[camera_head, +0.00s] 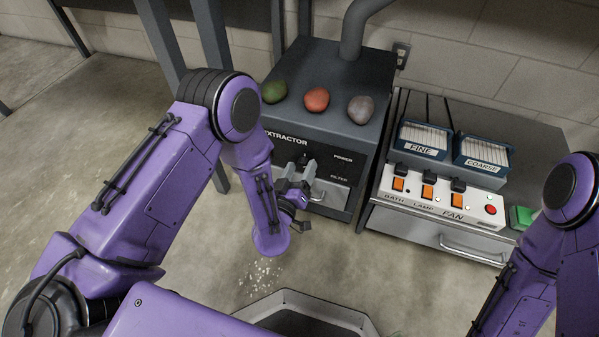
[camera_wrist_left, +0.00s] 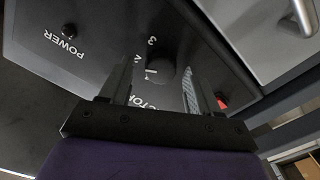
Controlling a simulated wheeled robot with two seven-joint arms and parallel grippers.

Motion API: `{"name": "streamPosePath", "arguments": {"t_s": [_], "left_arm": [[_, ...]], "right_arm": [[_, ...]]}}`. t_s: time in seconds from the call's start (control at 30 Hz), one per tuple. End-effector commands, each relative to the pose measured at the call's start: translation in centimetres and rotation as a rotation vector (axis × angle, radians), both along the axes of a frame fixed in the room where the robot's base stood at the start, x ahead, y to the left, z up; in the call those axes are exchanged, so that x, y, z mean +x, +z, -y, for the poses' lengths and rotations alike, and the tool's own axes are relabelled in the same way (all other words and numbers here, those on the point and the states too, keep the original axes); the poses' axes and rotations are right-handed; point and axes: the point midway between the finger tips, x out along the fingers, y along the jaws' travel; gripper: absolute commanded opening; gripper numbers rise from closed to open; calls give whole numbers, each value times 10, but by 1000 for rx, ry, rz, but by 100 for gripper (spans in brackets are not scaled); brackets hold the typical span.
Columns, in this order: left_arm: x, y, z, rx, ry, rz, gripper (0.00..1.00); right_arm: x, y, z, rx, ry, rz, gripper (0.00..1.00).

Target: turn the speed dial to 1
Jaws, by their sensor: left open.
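The extractor (camera_head: 325,120) is a dark grey cabinet with its front panel facing me. Its dark round speed dial (camera_wrist_left: 168,72) shows in the left wrist view, with the numbers 3 and 2 beside it; I cannot tell exactly where its pointer stands. My left gripper (camera_head: 300,168) is at the panel in the head view, and it also shows in the left wrist view (camera_wrist_left: 157,80). Its fingers are apart, one on each side of the dial; contact is not clear. My right arm shows at the right edge, but its gripper is out of view.
Green, red and grey lumps (camera_head: 317,99) lie on the extractor's top. To the right, a white switch box (camera_head: 440,200) with orange switches stands before the FINE (camera_head: 421,148) and COARSE (camera_head: 482,164) trays. A dark hexagonal container (camera_head: 300,310) is low in front.

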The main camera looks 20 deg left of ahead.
Motion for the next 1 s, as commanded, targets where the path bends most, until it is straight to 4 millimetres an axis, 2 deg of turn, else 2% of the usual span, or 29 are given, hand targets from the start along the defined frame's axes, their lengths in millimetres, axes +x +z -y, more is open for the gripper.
{"name": "streamPosePath", "arguments": {"t_s": [0.23,0.4,0.77,1.0], "left_arm": [[1,0,0,0,-1,-1,62],[1,0,0,0,-1,-1,7],[0,0,0,-40,0,-4,6],[0,1,0,-182,1,-9,6]], "right_arm": [[0,0,0,1,3,-3,0],[0,0,0,1,3,-3,0],[2,2,0,-5,-11,17,0],[11,8,-1,-26,-59,85,0]]}}
